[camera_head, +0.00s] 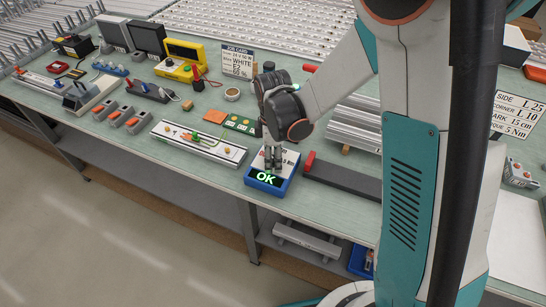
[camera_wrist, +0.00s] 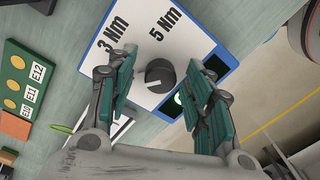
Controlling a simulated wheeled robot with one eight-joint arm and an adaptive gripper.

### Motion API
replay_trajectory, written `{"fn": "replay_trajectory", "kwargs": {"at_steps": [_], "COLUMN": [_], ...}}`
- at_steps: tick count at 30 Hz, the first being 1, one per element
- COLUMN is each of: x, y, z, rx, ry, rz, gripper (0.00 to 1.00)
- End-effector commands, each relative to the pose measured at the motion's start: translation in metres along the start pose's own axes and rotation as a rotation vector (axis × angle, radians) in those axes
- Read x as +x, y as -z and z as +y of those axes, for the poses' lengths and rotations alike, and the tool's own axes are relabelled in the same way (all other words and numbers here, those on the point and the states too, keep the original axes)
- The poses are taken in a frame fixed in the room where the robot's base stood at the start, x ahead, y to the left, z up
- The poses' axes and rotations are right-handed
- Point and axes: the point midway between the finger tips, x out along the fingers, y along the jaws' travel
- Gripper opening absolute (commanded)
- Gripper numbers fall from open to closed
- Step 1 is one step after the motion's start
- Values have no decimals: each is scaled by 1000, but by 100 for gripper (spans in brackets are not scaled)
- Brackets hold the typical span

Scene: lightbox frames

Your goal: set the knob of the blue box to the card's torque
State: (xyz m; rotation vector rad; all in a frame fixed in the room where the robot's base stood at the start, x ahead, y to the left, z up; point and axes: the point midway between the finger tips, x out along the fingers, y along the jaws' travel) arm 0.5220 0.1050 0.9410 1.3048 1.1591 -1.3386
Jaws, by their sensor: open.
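The blue box (camera_head: 262,187) stands at the bench's front edge, its display showing a green OK. In the wrist view its white top (camera_wrist: 133,22) bears the labels 3 Nm and 5 Nm and a round dark knob (camera_wrist: 159,73). A pale mark shows on the knob; which label it points at is hard to tell. My gripper (camera_head: 273,158) is open above the box, pointing down, with a finger on either side of the knob in the wrist view; contact is not clear. The card (camera_head: 517,116) at the right reads 5 Nm on its bottom line.
A dark bar with a red block (camera_head: 310,160) lies just right of the box. Another card (camera_head: 237,62) stands behind. The floor in front is clear.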

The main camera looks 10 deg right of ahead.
Motion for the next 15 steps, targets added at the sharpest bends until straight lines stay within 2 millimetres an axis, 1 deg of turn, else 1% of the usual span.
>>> {"fn": "replay_trajectory", "kwargs": {"at_steps": [3, 4, 5, 6, 8, 9, 10, 15], "x": [0, 0, 0, 0, 0, 0, 0, 0], "y": [0, 0, 0, 0, 0, 0, 0, 0], "z": [0, 0, 0, 0, 0, 0, 0, 0], "rx": [0, 0, 0, 0, 0, 0, 0, 2], "ry": [0, 0, 0, 0, 0, 0, 0, 0], "rz": [0, 0, 0, 0, 0, 0, 0, 0], "gripper": [47, 45, 38, 29, 15, 6, 2, 2]}}
